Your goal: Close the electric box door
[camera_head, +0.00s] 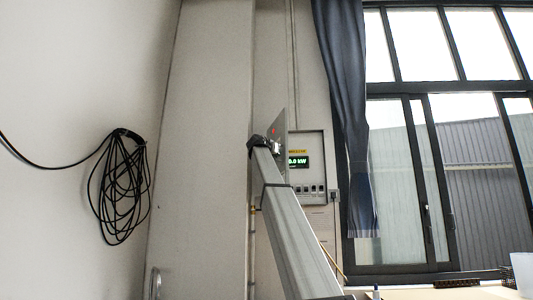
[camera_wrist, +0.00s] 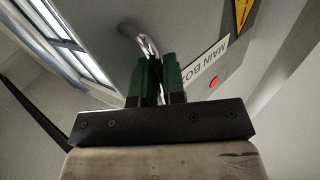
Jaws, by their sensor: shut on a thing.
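The electric box (camera_head: 318,172) is on the back wall, with a lit green display and a row of small switches showing. Its grey door (camera_head: 284,125) stands open, seen nearly edge-on at the box's left side. In the wrist view the door (camera_wrist: 195,35) fills the upper middle, with a "MAIN BOX" label, a red light and a yellow warning sign. My gripper (camera_wrist: 155,65) has its green fingers shut on the curved metal door handle (camera_wrist: 148,42). In the head view my arm reaches up to the door and partly hides the box's left side.
A coiled black cable (camera_head: 122,187) hangs on the left wall. A broad pale column (camera_head: 205,150) stands left of the box. A dark curtain (camera_head: 345,110) and a window (camera_head: 425,180) are to its right. A pale surface (camera_head: 450,292) with small items is at lower right.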

